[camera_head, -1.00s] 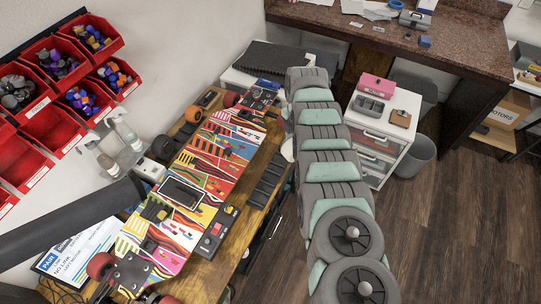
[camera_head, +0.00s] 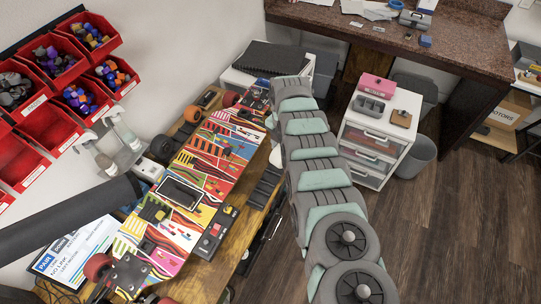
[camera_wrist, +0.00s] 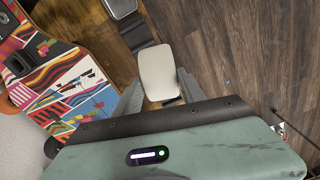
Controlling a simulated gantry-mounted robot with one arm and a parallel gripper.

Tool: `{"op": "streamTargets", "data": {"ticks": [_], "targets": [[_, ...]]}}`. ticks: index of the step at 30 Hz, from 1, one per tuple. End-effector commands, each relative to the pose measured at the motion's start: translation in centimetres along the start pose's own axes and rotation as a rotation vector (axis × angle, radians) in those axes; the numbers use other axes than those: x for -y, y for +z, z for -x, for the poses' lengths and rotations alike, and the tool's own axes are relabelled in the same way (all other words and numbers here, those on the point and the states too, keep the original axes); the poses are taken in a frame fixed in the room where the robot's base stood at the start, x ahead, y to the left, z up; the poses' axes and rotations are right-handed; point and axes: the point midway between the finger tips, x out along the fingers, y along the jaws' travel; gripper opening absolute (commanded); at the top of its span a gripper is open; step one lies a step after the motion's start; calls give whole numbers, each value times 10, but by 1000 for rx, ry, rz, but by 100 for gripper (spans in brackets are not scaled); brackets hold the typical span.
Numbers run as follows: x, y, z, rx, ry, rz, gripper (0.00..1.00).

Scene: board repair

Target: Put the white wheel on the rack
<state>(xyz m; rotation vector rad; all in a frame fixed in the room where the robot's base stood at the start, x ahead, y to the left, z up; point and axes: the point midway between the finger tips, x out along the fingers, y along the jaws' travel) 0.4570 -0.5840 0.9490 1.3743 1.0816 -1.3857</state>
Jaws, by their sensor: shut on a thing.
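The white wheel (camera_wrist: 158,72) shows in the wrist view as a pale, rounded block seen from its side. My gripper (camera_wrist: 150,92) is shut on it and holds it above the floor side of the bench edge. In the head view my arm hides most of the gripper and the wheel. A black holder with a row of slots (camera_head: 268,183) lies along the bench's right edge; I cannot tell whether it is the rack. The colourful skateboard (camera_head: 190,205) lies on the wooden bench, left of my arm.
Red parts bins (camera_head: 50,127) hang on the wall at the left. Spray bottles (camera_head: 125,137) stand by the wall. The wooden floor (camera_head: 450,230) at the right is clear.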

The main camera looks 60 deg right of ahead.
Motion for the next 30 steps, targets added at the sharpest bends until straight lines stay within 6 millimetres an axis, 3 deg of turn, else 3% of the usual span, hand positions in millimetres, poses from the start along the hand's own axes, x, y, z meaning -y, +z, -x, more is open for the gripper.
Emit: {"op": "streamTargets", "data": {"ticks": [11, 19, 30], "targets": [[-22, -34, -28, -1, 1, 220, 5], [-23, -35, -40, 0, 2, 230, 5], [-23, -35, -75, 1, 3, 229, 5]]}}
